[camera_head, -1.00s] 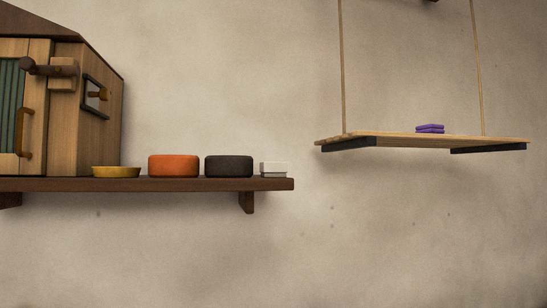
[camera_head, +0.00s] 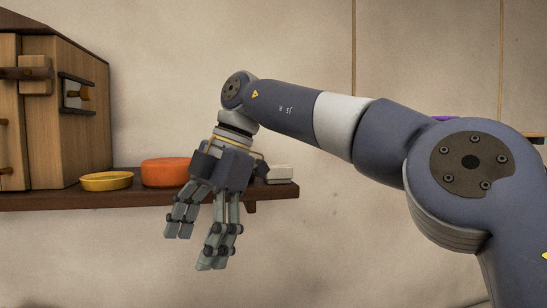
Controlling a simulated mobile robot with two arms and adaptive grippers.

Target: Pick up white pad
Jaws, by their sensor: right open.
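The white pad (camera_head: 280,174) is a small pale block near the right end of the dark wooden shelf (camera_head: 75,197). My right arm comes in from the right. My right gripper (camera_head: 193,248) hangs in front of the shelf with its fingers pointing down, apart and empty. Its fingertips are below the shelf's level, to the left of the pad. The gripper's body partly covers the pad's left side and hides the place just left of it. My left gripper is not in view.
An orange round container (camera_head: 165,172) and a yellow dish (camera_head: 106,181) stand on the shelf to the left. A wooden cabinet (camera_head: 70,120) fills its left end. My right arm mostly hides a hanging shelf with a purple thing (camera_head: 443,119). The wall below is clear.

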